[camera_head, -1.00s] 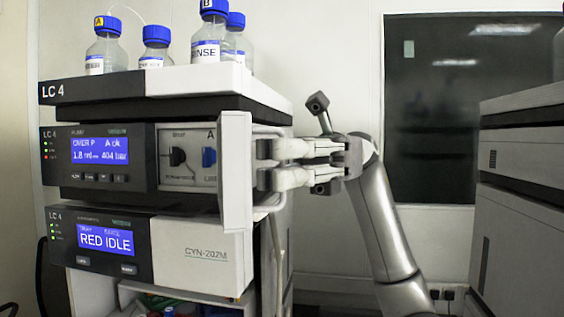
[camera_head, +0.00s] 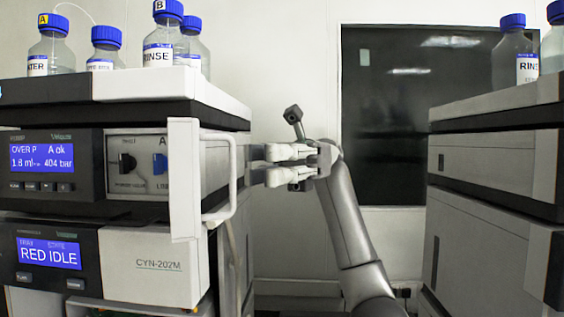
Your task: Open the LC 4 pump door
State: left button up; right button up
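The LC 4 pump (camera_head: 55,163) is the upper unit of the left stack, with a blue screen reading OVER P and 404 bar. Its white door (camera_head: 184,180) stands swung out at the right of the pump front, leaving the knob panel (camera_head: 140,165) uncovered. A pale bar handle (camera_head: 231,172) runs along the door's right side. My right gripper (camera_head: 258,164) is just right of the handle, its two white fingers pointing left with a gap between them. It looks open and empty, and the handle is not between the fingers. My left gripper is not in view.
Blue-capped bottles (camera_head: 158,45) stand on top of the left stack. Below the pump is a unit (camera_head: 150,265) reading RED IDLE. Another grey stack (camera_head: 495,210) stands at the right, with bottles on top.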

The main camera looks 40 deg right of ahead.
jog(key=shift+v, duration=2.2)
